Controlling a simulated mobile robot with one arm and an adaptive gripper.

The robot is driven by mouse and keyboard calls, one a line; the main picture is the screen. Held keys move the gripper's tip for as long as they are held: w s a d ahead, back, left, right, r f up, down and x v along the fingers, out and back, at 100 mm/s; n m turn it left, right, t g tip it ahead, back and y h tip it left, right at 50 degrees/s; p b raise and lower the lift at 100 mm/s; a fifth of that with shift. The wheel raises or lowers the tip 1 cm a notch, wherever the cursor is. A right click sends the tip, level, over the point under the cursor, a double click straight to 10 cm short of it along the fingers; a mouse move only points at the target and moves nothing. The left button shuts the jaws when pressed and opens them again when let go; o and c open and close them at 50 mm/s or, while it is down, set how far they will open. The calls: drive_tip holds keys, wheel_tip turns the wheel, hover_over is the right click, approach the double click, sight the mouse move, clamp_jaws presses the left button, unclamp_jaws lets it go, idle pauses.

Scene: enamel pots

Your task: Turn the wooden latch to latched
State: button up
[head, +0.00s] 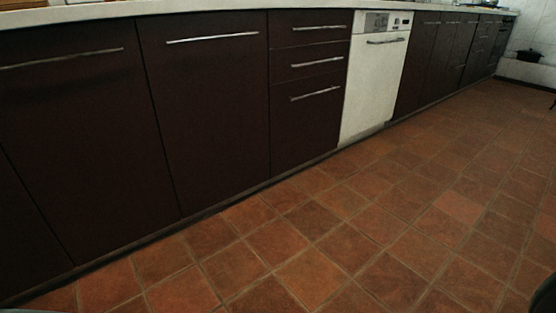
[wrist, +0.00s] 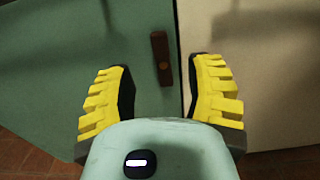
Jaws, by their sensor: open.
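The wooden latch (wrist: 161,58) shows in the wrist view as a small brown bar on a green panel (wrist: 60,60). It stands nearly upright, close to the panel's right edge, with a lighter round spot near its lower middle. My gripper (wrist: 158,80) is open, with one yellow ridged finger on each side of the latch in the picture. Nothing is between the fingers that I can see held, and I cannot tell how far the latch is beyond them. The latch and my gripper do not show in the head view.
A beige panel (wrist: 270,80) lies right of the green one, past a dark vertical gap. The head view shows dark cabinets (head: 215,110), a white dishwasher (head: 374,85) and a clear tiled floor (head: 330,230). A dark pot (head: 529,55) stands at the far right.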

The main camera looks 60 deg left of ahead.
drive_tip(key=d+b, duration=0.1)
drive_tip(key=d, duration=0.5)
drive_tip(key=shift+w+d, duration=0.25)
drive_tip(key=shift+o, duration=0.4)
drive_tip(key=shift+a, duration=0.15)
clamp_jaws()
